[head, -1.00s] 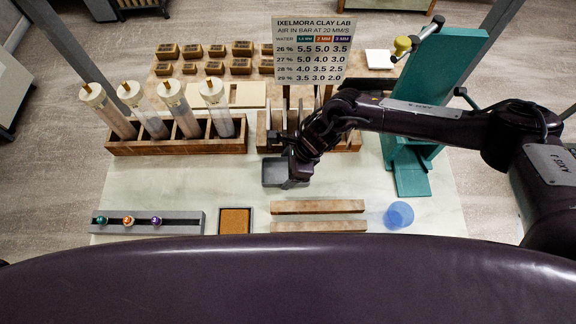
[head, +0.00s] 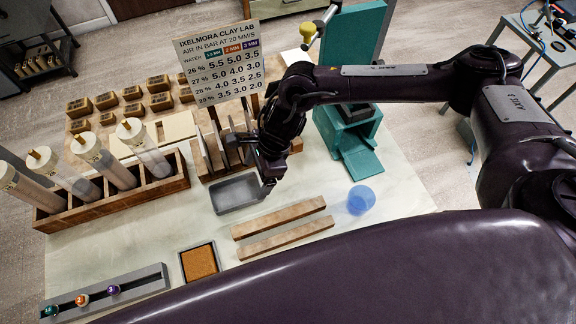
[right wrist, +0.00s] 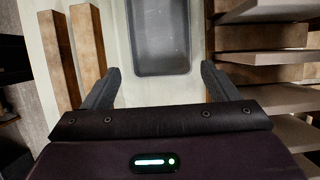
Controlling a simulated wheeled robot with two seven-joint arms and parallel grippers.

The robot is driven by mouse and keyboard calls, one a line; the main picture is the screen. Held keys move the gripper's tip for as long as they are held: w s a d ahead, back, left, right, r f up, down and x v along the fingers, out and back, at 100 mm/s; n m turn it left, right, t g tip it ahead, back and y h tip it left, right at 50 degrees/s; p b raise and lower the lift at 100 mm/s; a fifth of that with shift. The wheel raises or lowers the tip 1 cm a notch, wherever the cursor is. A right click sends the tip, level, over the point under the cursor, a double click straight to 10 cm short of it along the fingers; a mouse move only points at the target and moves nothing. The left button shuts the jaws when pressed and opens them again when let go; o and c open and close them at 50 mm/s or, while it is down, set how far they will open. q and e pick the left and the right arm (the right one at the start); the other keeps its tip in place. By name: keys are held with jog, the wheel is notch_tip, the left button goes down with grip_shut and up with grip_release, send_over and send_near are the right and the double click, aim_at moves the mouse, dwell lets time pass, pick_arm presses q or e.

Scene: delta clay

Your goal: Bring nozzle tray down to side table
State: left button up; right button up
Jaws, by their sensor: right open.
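A long grey tray (head: 128,292) with a dark slot lies at the table's near left corner. It holds a green nozzle (head: 51,310), an orange one (head: 82,299) and a purple one (head: 113,289). A shallow, empty-looking grey tray (head: 238,194) lies mid-table. My right gripper (head: 268,184) is just above its right end, open and empty. In the right wrist view the grey tray (right wrist: 161,40) lies ahead, between the open fingers (right wrist: 160,85). Contact cannot be told. A small table (head: 532,48) with blue cables stands at the upper right. My left gripper is out of view.
Two wooden bars (head: 280,228), a blue cup (head: 361,200) and a brown-filled tray (head: 199,262) lie in front. A wooden rack (head: 120,197) of clay tubes, a sign (head: 219,65), upright boards (head: 214,150) and a teal press (head: 352,130) surround the gripper.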

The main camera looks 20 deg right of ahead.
jog(key=d+b, duration=0.2)
jog(key=d, duration=0.5)
jog(key=shift+f+b, duration=0.1)
jog(key=shift+b, duration=0.2)
jog(key=shift+d+r, duration=0.2)
jog(key=shift+d, duration=0.45)
